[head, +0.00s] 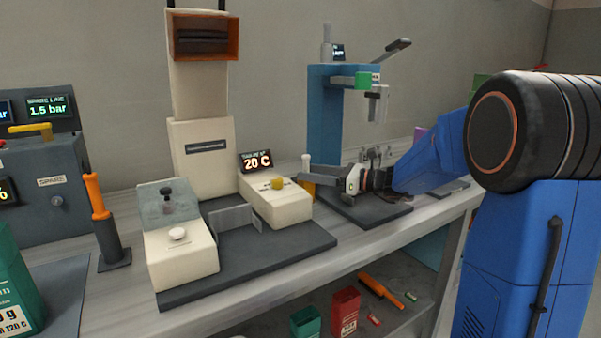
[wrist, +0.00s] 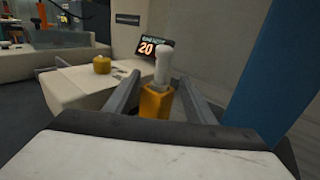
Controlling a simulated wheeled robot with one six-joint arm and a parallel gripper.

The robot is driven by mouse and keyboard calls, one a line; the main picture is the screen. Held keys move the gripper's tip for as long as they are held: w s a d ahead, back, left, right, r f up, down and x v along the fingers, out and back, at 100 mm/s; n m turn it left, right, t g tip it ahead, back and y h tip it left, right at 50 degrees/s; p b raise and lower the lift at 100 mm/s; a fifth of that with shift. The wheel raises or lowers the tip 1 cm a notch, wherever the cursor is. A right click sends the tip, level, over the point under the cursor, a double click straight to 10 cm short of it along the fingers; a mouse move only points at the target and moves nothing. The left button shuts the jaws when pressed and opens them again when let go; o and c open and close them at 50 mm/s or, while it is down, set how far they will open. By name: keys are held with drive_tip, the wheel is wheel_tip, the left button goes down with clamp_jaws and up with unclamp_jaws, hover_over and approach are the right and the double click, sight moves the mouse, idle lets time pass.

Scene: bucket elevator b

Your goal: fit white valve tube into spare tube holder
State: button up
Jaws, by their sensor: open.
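A white tube (head: 306,162) stands upright in an orange block (head: 309,188), behind the right end of the cream machine base. In the wrist view the white tube (wrist: 163,66) rises from the orange block (wrist: 155,103), straight ahead. My gripper (head: 308,180) is open and reaches in from the right. In the wrist view my gripper (wrist: 160,85) has one finger on each side of the tube and block, with visible gaps. I cannot tell how deep the fingers reach around it. The tube's lower end is hidden in the orange block.
A cream machine (head: 202,160) with a yellow knob (head: 277,183) and a 20 C display (head: 257,161) stands left of my gripper. A blue press (head: 325,115) stands behind. A dark tray (head: 365,208) lies under my wrist. An orange-handled tool (head: 98,200) stands left.

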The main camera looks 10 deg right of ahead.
drive_tip(key=v, duration=1.2)
drive_tip(key=shift+r, duration=0.1)
drive_tip(key=shift+d, duration=0.1)
